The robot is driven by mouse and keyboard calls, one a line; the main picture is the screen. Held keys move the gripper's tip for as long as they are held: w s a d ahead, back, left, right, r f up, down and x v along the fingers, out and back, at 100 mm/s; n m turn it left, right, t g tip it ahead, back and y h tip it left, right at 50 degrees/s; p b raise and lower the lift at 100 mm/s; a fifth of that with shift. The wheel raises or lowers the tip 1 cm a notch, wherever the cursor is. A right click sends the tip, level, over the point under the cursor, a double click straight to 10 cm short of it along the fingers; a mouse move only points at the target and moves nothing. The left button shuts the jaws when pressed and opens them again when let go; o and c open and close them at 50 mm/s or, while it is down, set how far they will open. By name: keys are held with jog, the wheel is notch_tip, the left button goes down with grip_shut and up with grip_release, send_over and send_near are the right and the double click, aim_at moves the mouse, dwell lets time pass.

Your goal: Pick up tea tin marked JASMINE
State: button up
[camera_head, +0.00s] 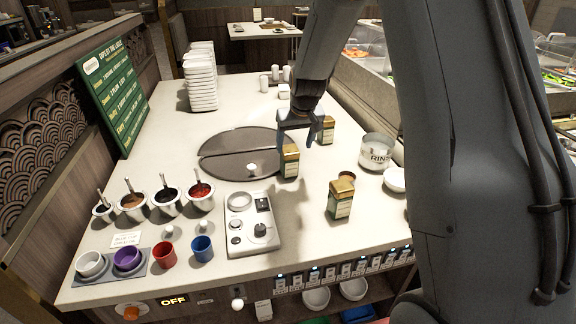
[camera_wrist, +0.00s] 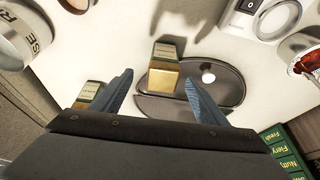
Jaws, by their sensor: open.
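Three green tea tins with gold lids stand on the pale counter. One tin (camera_head: 290,162) is beside the round dark lid, another (camera_head: 327,131) is behind it to the right, and a third (camera_head: 341,198) is nearer the front right. Their labels are too small to read, so I cannot tell which is marked JASMINE. My gripper (camera_head: 299,141) is open and empty above the tin beside the round lid. In the wrist view that tin (camera_wrist: 166,73) shows beyond and between my spread fingertips (camera_wrist: 160,78). Another tin (camera_wrist: 89,92) is left of them, partly hidden.
The round dark two-part lid (camera_head: 238,142) lies left of the tins. A RINSE pot (camera_head: 376,153) stands at right, near a small brown cup (camera_head: 347,176). A control panel (camera_head: 252,225) and several sauce bowls (camera_head: 170,202) are front left. White stacked dishes (camera_head: 201,78) stand behind.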

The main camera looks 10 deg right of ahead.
aim_at(289, 158)
jog(key=shift+b+x, duration=0.45)
jog(key=shift+x, duration=0.5)
jog(key=shift+a+p+x, duration=0.15)
jog(key=shift+p+x, duration=0.65)
jog(key=shift+x, duration=1.1)
jog(key=shift+a+p+x, duration=0.15)
jog(key=shift+p+x, duration=0.65)
jog(key=shift+x, duration=1.05)
jog(key=shift+c, duration=0.4)
jog(key=shift+w+r, duration=0.1)
jog(key=c, duration=1.2)
